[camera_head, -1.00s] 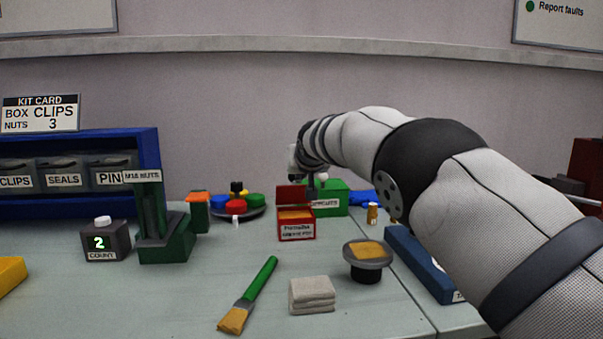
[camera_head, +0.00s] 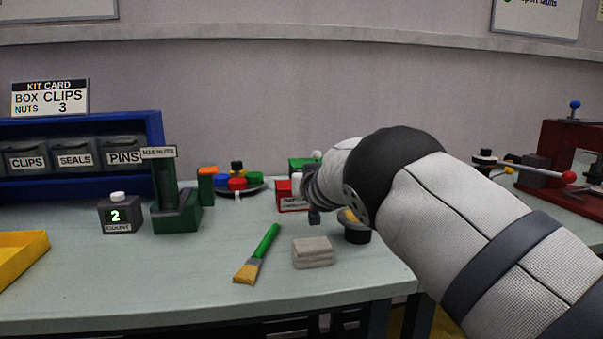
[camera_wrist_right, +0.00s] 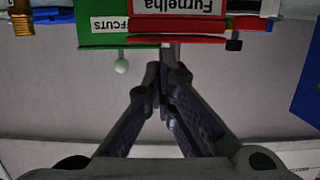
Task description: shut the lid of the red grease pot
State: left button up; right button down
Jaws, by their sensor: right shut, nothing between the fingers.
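The red grease pot (camera_head: 284,204) stands at the back middle of the bench, partly hidden by my right arm in the head view. Its red lid (camera_head: 284,187) appears down across the top, with no grease showing. In the right wrist view, which is upside down, the pot's label (camera_wrist_right: 178,5) and the lid edge (camera_wrist_right: 190,40) are at the top. My right gripper (camera_wrist_right: 165,72) is shut and empty, its tips close to the lid edge; contact is unclear. My left gripper is out of view.
A green offcuts box (camera_wrist_right: 100,30) stands close beside the pot. A round tin (camera_head: 357,236) is under my right arm. A folded cloth (camera_head: 313,252) and a green-handled brush (camera_head: 262,247) lie in front. A red press (camera_head: 560,150) stands at right.

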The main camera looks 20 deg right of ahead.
notch_tip(320, 180, down, 2)
jog(key=shift+s+f, duration=0.15)
jog(key=shift+f, duration=0.3)
jog(key=shift+a, duration=0.1)
jog(key=shift+r, duration=0.15)
